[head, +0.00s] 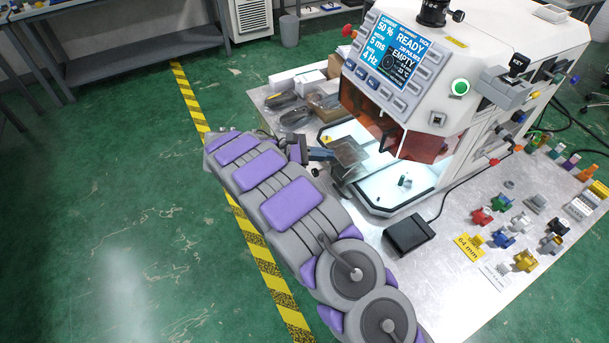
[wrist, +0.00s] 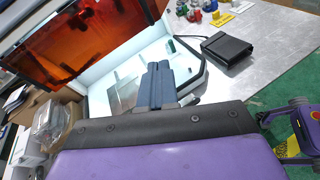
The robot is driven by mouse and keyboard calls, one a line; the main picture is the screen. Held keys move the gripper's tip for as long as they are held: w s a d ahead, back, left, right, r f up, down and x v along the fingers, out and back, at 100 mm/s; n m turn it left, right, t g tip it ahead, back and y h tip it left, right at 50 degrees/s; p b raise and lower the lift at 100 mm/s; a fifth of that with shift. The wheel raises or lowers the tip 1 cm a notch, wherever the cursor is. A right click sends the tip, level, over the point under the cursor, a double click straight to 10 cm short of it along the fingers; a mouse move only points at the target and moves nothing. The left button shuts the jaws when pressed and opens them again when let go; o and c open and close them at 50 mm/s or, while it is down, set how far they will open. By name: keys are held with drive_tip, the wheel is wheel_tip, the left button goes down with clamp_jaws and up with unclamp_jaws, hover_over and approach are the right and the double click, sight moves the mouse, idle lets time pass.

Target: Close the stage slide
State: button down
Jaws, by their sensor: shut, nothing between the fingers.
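The white machine (head: 462,95) stands on the table, its screen (head: 396,58) reading READY and EMPTY. Its orange shield (head: 425,146) hangs above a lit opening and also shows in the wrist view (wrist: 85,42). A pale, dark-edged stage (head: 398,196) extends from the opening toward the front. A thin grey-brown plate (head: 350,151) is at the stage's left part; a pale plate shows in the wrist view (wrist: 125,93). My gripper (head: 332,155) is shut and empty beside this plate; in the wrist view its fingers (wrist: 158,68) reach over the stage. Contact cannot be told.
A black box (head: 408,234) sits on the table in front of the stage. Bagged parts (head: 296,117) lie left of the machine. Several coloured parts (head: 502,203) and a yellow 64 mm label (head: 467,246) lie at right. The green floor at left is open.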

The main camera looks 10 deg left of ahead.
drive_tip(key=a+f+n+t, duration=0.3)
drive_tip(key=a+f, duration=0.4)
drive_tip(key=a, duration=0.3)
drive_tip(key=n+t, duration=0.3)
approach(313, 171)
drive_tip(key=b+x, duration=0.1)
drive_tip(key=x, duration=0.1)
drive_tip(key=b+x, duration=0.1)
drive_tip(key=x, duration=0.2)
drive_tip(key=shift+w+d+f, duration=0.1)
drive_tip(key=shift+f, duration=0.15)
drive_tip(key=shift+x, duration=0.75)
drive_tip(key=x, duration=1.5)
drive_tip(key=shift+w+d+r+b, duration=0.2)
drive_tip(key=shift+w+r+b, duration=0.05)
drive_tip(key=shift+w+b, duration=0.1)
drive_tip(key=shift+w+d+r, duration=0.1)
drive_tip(key=shift+d+r, duration=0.05)
drive_tip(key=shift+d, duration=0.05)
